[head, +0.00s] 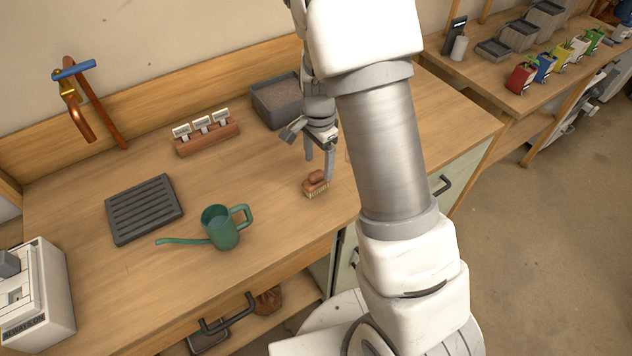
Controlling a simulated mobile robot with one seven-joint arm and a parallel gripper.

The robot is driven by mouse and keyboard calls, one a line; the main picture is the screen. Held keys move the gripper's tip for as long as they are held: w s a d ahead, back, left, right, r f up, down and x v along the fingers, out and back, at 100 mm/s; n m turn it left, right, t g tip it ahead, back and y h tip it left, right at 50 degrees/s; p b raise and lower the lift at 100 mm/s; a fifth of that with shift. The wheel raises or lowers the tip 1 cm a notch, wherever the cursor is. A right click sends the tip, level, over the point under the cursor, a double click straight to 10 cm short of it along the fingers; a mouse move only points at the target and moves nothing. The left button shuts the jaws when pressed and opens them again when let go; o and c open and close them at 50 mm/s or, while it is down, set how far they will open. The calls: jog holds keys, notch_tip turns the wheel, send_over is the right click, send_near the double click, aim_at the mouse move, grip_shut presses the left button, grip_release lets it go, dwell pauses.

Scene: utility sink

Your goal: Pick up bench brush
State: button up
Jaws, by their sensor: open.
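The bench brush (315,183) lies on the wooden counter, right of the picture's middle. It has a brown wooden body and pale bristles along its front side. My gripper (319,165) is above and just behind the brush, pointing down, with its fingers apart. Nothing shows between the fingers. One fingertip appears close to the brush's right end; I cannot tell whether it touches. My arm hides the counter to the right of the brush.
A green watering can (222,230) stands left of the brush. A grey bin of soil (276,101) and a wooden block with white labels (207,135) are behind. A dark slatted tray (144,209) lies further left. The counter between brush and can is clear.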

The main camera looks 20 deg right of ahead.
aim_at(316, 181)
jog(key=f, duration=0.7)
jog(key=shift+a+f, duration=0.15)
jog(key=shift+a, duration=0.15)
grip_shut()
